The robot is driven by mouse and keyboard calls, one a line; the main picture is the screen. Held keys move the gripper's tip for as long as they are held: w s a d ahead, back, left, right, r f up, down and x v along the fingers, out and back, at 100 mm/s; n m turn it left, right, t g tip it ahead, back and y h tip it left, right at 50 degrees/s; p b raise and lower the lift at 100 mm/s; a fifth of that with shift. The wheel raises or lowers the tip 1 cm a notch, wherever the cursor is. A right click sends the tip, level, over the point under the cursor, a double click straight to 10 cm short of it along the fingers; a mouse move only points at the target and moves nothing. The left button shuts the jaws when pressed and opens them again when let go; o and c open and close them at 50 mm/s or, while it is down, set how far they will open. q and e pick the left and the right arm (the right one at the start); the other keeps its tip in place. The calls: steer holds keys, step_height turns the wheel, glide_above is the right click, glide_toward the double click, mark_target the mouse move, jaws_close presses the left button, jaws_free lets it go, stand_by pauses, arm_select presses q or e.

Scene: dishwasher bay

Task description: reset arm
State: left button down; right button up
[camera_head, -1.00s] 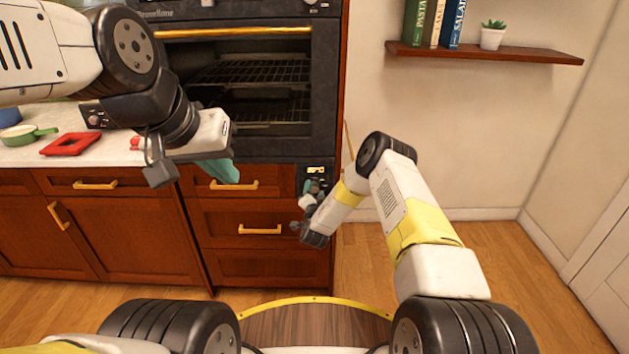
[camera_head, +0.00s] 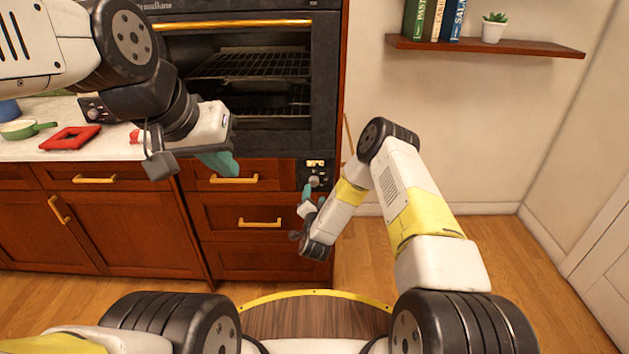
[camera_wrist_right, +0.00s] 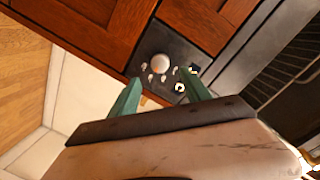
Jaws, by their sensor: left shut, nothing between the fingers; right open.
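My right gripper (camera_head: 309,190) is at the lower right of the oven, close in front of a small dark control panel (camera_head: 316,172) with a knob. In the right wrist view, its two green fingers (camera_wrist_right: 160,92) are spread apart and empty, with the panel and its pale knob (camera_wrist_right: 160,63) beyond them. Whether the fingers touch the panel cannot be told.
The oven (camera_head: 240,140) stands open-fronted, with racks inside. A red trivet-like frame (camera_head: 70,138) and a green pan (camera_head: 22,130) lie on the left counter. Drawers (camera_head: 260,215) are below. A shelf (camera_head: 490,47) is on the right wall; the floor at right is clear.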

step_height(320, 180, up, 23)
steer(key=w+d+n+g+y, duration=0.2)
steer(key=n+g+y, duration=0.2)
steer(key=n, duration=0.2)
steer(key=s+d+r+n+g, duration=0.2)
steer(key=s+d+r, duration=0.2)
steer(key=s+r, duration=0.7)
steer(key=s+d+r+g, duration=0.1)
steer(key=s+d, duration=0.1)
steer(key=s, duration=0.8)
steer(key=s+d+r+n+g+h, duration=0.1)
steer(key=s+d+r+g, duration=0.1)
steer(key=s, duration=0.8)
steer(key=s+d+r+g, duration=0.1)
steer(key=s+d, duration=0.3)
steer(key=s, duration=0.6)
steer(key=shift+s+r+n+g+h, duration=0.25)
steer(key=shift+r+n+g+h, duration=0.05)
steer(key=shift+r+g+h, duration=0.1)
